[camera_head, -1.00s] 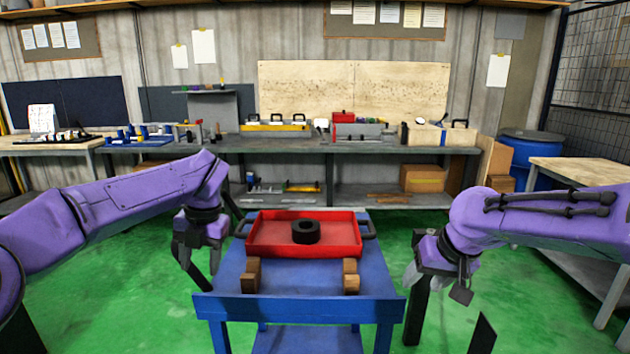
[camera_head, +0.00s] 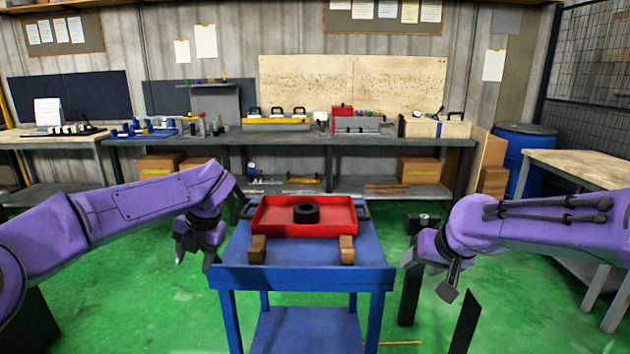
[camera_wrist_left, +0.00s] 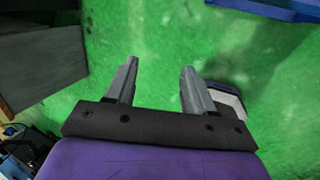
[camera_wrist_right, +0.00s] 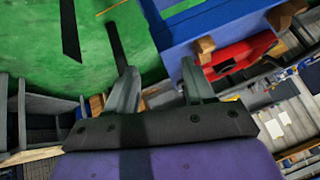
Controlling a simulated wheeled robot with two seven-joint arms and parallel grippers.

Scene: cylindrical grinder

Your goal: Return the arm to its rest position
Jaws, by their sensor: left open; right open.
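My left gripper (camera_head: 194,259) hangs to the left of the blue cart (camera_head: 310,277), apart from it. In the left wrist view its two fingers (camera_wrist_left: 158,80) are spread, with nothing between them. My right gripper (camera_head: 430,275) is to the right of the cart, also apart from it. In the right wrist view its fingers (camera_wrist_right: 158,80) are spread and empty. A black ring (camera_head: 306,213) lies in the red tray (camera_head: 270,229) on the cart. Both arms are bent, reaching in from the sides.
Two wooden blocks (camera_head: 257,249) (camera_head: 346,250) stand at the tray's front. A long workbench (camera_head: 290,141) runs along the back wall. A blue barrel (camera_head: 524,150) and a wooden-topped table (camera_head: 590,165) are at the right. Green floor (camera_head: 120,305) is open around the cart.

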